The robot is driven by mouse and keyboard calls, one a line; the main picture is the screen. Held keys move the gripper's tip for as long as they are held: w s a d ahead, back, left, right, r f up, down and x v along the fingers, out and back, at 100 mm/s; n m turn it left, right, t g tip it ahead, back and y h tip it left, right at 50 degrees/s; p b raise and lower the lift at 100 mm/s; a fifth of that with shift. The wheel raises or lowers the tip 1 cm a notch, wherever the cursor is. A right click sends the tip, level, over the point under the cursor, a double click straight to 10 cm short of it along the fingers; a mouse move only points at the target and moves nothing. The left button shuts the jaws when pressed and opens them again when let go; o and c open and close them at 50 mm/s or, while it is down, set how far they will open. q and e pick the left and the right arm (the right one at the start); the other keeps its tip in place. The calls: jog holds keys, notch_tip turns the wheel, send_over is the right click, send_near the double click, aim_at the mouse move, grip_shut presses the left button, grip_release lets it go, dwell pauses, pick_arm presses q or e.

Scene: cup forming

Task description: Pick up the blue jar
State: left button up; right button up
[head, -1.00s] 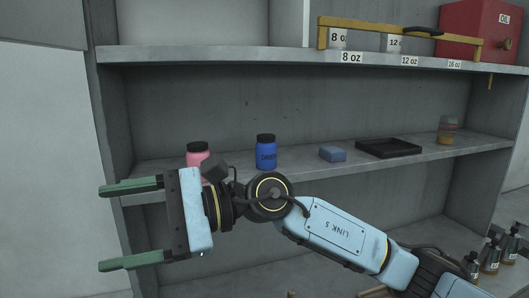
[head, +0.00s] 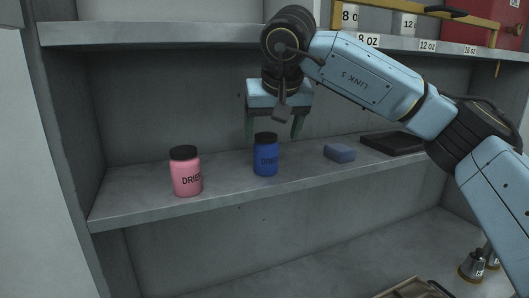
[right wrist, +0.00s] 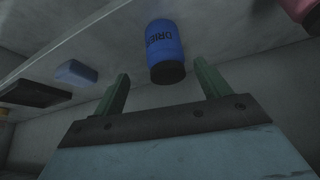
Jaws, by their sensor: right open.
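The blue jar (head: 265,158) with a black lid stands upright on the middle shelf. In the right wrist view the blue jar (right wrist: 164,50) appears upside down, ahead of the fingers and between their lines. My right gripper (head: 273,132) is open and points down over the jar. Its green fingers are spread on either side of the lid, and nothing is held. My left gripper is not in view.
A pink jar (head: 186,172) stands left of the blue jar on the shelf (head: 225,190). A blue block (head: 340,152) and a black tray (head: 393,143) lie to the right. The upper shelf (head: 160,33) is close to my right wrist.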

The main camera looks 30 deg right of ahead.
aim_at(267, 136)
jog(key=x, duration=0.4)
jog(key=shift+w+a+f+p, duration=0.1)
jog(key=shift+w+a+p, duration=0.2)
jog(key=shift+w, duration=0.15)
jog(key=shift+f, duration=0.2)
jog(key=c, duration=0.6)
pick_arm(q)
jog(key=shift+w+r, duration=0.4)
pick_arm(e)
jog(key=c, duration=0.5)
